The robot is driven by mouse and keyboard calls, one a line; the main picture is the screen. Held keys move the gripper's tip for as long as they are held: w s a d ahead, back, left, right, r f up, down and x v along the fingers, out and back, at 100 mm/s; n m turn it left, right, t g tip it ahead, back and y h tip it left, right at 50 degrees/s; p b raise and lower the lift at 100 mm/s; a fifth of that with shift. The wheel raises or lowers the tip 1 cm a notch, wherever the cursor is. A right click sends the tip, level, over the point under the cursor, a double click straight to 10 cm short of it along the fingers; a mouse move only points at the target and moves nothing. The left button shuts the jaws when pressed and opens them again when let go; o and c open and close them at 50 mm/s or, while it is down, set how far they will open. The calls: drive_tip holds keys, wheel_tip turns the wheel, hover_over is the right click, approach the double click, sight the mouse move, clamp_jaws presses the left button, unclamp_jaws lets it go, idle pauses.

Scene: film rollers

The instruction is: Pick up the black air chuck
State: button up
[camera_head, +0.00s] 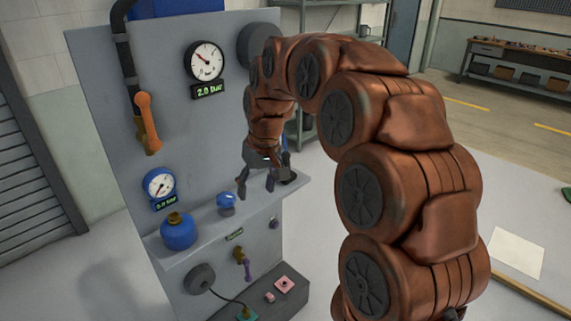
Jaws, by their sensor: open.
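My gripper (256,186) points down just above the right part of the grey shelf (262,203) on the upright panel. Its two fingers are apart and nothing shows between them. A small black object (288,176) sits at the shelf's right end, just right of the fingers and partly hidden by my gripper. It may be the black air chuck, but it is too small to tell for certain.
On the shelf, left of my gripper, are a blue-topped knob (227,202) and a blue bottle (178,231). Gauges (205,61) and an orange lever (147,118) are on the panel (110,90). A lower ledge (290,298) holds small pink pieces.

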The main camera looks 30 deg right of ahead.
sight(286, 155)
drive_tip(key=w+d+f+t, duration=0.1)
drive_tip(key=w+d+f, duration=0.1)
drive_tip(key=w+d, duration=0.4)
drive_tip(key=w+d+f+m+t+h, duration=0.1)
drive_tip(key=w+d+f, duration=0.2)
drive_tip(key=w+d, duration=0.4)
drive_tip(key=w+d+f+t+b, duration=0.1)
drive_tip(key=w+d, duration=0.5)
drive_tip(key=w, duration=0.6)
drive_tip(key=shift+w+d+f+m+h, duration=0.1)
drive_tip(key=shift+d+f+m+h, duration=0.25)
drive_tip(key=shift+f, duration=0.4)
drive_tip(key=shift+w+d+f, duration=0.25)
drive_tip(key=shift+f, duration=0.05)
drive_tip(key=shift+d+p+x, duration=0.15)
drive_tip(key=shift+p+x, duration=0.55)
drive_tip(key=shift+x, duration=1.1)
drive_tip(key=shift+d+p+x, duration=0.1)
drive_tip(key=shift+p+x, duration=0.55)
drive_tip(key=shift+x, duration=1.15)
drive_tip(key=shift+c, duration=0.2)
clamp_jaws()
